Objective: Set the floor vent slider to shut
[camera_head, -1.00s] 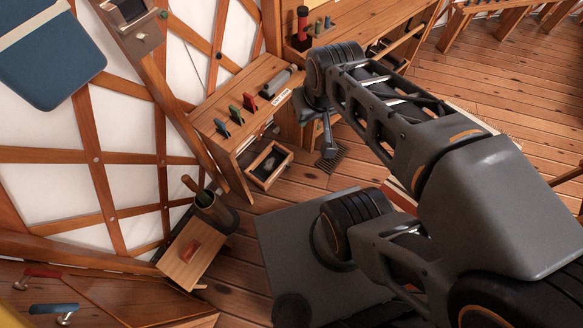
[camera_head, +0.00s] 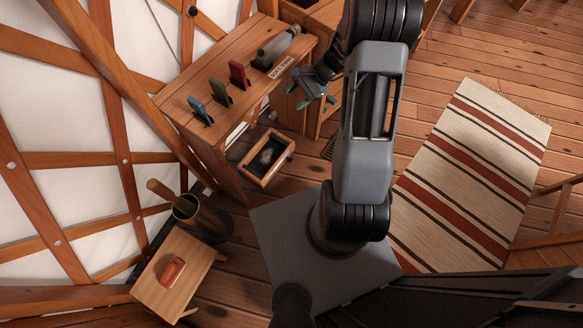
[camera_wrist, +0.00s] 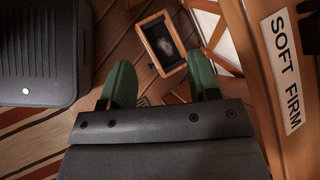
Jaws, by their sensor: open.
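A dark slatted patch that looks like the floor vent (camera_head: 328,150) shows on the planks just left of my arm in the head view. My arm hides part of it, and its slider cannot be made out. My gripper (camera_head: 311,92) is open, with green fingertips, and hangs near the right end of the wooden bench, above and apart from the vent patch. In the wrist view my gripper (camera_wrist: 160,82) shows its two green fingers spread with nothing between them.
A wooden bench (camera_head: 185,105) with coloured levers stands at the left; its SOFT FIRM label (camera_wrist: 285,70) is close in the wrist view. An open wooden box (camera_head: 267,158) sits beside it. A metal pot (camera_head: 200,215), small stool (camera_head: 155,285) and striped rug (camera_head: 470,170) surround my base.

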